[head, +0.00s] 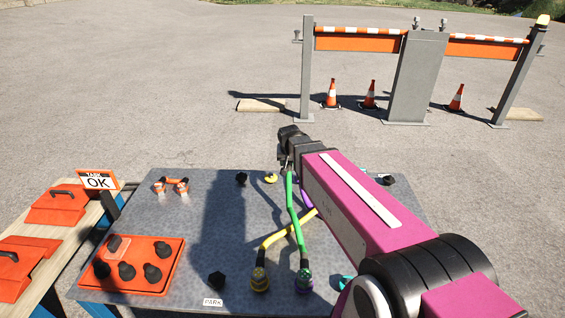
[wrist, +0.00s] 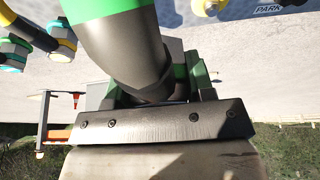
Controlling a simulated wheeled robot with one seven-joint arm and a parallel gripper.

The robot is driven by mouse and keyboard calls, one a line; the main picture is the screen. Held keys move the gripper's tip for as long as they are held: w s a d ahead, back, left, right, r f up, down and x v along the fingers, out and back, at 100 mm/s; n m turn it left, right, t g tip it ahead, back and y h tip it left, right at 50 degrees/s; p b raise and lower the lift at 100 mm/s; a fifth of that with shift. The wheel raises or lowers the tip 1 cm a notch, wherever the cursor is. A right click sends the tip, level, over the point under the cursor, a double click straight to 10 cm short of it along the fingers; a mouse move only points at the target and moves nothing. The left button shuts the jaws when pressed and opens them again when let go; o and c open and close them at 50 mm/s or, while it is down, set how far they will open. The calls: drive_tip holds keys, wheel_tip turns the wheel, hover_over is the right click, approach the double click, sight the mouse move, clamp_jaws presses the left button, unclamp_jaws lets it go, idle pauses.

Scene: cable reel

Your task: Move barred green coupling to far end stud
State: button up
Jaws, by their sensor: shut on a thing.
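Black studs stand on the table at back left of centre (head: 241,178), back right (head: 388,180) and near the PARK label (head: 216,280).
A yellow cable (head: 285,233) crosses the green one. A yellow end (head: 271,178) and a purple piece (head: 306,199) lie near the gripper. An orange block with black knobs (head: 168,283) and small orange-white pieces (head: 171,186) sit left. A barrier (head: 415,75) stands beyond.

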drive_tip(key=shift+d, duration=0.3)
drive_tip(key=w+d, duration=0.2)
drive_tip(key=d, duration=1.3)
drive_tip(key=shift+w+d, duration=0.2)
drive_tip(key=shift+d, duration=0.1)
drive_tip(key=shift+d, duration=0.1)
drive_tip(key=w+d, duration=0.2)
drive_tip(key=d, duration=1.3)
drive_tip(key=shift+w+d+f, duration=0.15)
drive_tip(key=shift+d, duration=0.1)
drive_tip(key=shift+d, duration=0.1)
idle(0.4)
drive_tip(key=w+d, duration=0.2)
drive_tip(key=d, duration=1.3)
drive_tip(key=shift+w+d, duration=0.15)
drive_tip(key=shift+d, duration=0.15)
drive_tip(key=shift+f, duration=0.1)
drive_tip(key=shift+f, duration=0.1)
drive_tip(key=shift+f, duration=3.4)
